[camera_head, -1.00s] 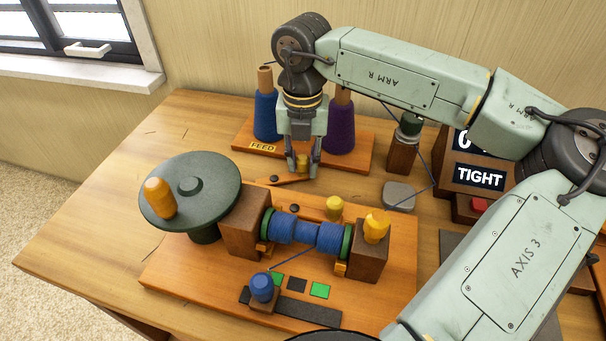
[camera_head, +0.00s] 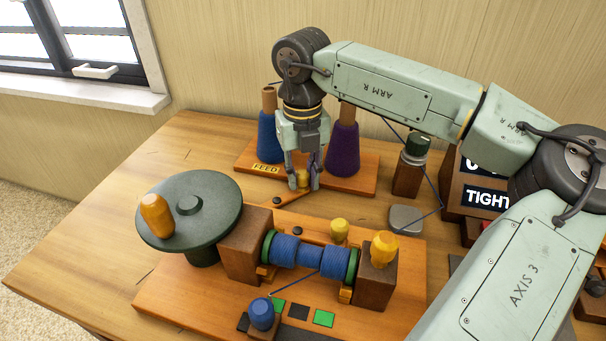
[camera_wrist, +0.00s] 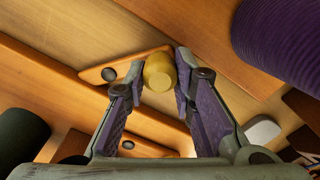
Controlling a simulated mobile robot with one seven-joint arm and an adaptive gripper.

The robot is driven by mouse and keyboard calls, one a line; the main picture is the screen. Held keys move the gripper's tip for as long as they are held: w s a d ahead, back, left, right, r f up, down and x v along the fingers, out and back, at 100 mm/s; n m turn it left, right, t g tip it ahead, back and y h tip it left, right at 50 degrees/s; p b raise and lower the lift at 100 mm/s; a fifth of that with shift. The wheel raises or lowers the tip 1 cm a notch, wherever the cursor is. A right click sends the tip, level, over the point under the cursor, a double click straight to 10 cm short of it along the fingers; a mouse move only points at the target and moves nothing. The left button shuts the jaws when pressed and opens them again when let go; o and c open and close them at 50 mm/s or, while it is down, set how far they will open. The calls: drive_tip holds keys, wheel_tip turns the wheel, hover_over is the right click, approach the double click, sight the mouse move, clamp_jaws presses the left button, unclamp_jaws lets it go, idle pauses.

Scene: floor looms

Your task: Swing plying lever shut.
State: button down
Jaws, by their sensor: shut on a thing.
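My gripper (camera_head: 303,184) is shut on the yellow knob (camera_wrist: 159,72) of a flat orange wooden lever (camera_head: 286,198). In the wrist view the knob sits between the fingertips, and the lever (camera_wrist: 128,66) runs left to a black pivot. In the head view this lever slants from its pivot up to the right, just in front of the FEED board. A second lever's yellow knob (camera_head: 340,230) stands behind the blue-wound spool (camera_head: 308,255). No label shows which is the plying lever.
Blue (camera_head: 268,137) and purple (camera_head: 343,150) yarn cones stand behind my gripper. A dark green crank wheel (camera_head: 200,195) is at left. A thread runs by a post (camera_head: 409,172) and grey block (camera_head: 406,219) at right. The table's left side is clear.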

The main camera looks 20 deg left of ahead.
sight(302, 173)
drive_tip(key=c, duration=1.3)
unclamp_jaws()
drive_tip(key=shift+c, duration=0.2)
wheel_tip(302, 173, up, 12)
